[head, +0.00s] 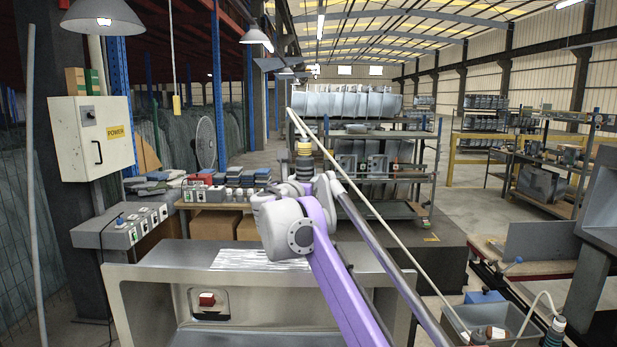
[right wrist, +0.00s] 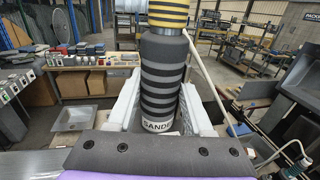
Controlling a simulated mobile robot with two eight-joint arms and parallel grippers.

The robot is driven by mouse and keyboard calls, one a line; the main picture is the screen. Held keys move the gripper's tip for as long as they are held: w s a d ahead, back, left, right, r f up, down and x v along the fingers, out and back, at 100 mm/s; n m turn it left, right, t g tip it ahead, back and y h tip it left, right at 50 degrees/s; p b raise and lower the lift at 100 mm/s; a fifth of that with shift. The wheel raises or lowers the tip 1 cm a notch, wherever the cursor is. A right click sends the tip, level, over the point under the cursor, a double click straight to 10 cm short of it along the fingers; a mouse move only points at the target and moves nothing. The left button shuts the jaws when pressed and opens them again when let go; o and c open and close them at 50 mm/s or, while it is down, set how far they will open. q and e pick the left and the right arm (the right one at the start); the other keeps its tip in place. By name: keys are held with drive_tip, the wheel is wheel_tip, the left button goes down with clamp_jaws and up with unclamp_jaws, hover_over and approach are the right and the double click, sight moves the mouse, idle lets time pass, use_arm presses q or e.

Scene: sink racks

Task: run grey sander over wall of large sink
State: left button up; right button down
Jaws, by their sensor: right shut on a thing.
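The large steel sink (head: 150,271) fills the lower part of the head view, with its top face and front opening showing. A pale streaked patch (head: 240,258) lies on its top face. My right gripper (head: 303,178) is held above the sink's far side. It is shut on the grey sander (head: 304,150), whose yellow-banded top stands up over the gripper. In the right wrist view the sander (right wrist: 163,75) shows dark bands and a partly hidden label, between two pale fingers. The sander's working end is hidden. My left gripper is not in view.
A pale hose (head: 375,215) runs from the sander down to the right, near a grey bin (head: 510,322) with another corded tool (head: 555,330). A power box (head: 92,137) and switch unit (head: 120,228) stand at left. A loaded bench (head: 225,204) stands behind.

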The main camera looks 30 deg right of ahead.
drive_tip(key=shift+s+a+r, duration=0.1)
drive_tip(key=shift+s+r, duration=0.05)
drive_tip(key=shift+r, duration=0.05)
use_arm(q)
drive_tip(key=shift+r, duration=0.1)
use_arm(e)
wheel_tip(320, 180, down, 2)
wheel_tip(320, 180, down, 2)
drive_tip(key=shift+f+b, duration=0.2)
drive_tip(key=shift+b, duration=0.5)
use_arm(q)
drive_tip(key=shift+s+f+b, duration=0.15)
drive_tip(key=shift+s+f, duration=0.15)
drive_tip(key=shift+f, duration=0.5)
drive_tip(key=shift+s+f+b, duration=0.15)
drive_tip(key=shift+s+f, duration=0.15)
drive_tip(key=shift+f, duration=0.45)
use_arm(e)
drive_tip(key=shift+f, duration=0.75)
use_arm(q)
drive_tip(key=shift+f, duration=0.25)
use_arm(e)
drive_tip(key=shift+f, duration=0.55)
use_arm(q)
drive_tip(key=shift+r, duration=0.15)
use_arm(e)
drive_tip(key=shift+a, duration=0.1)
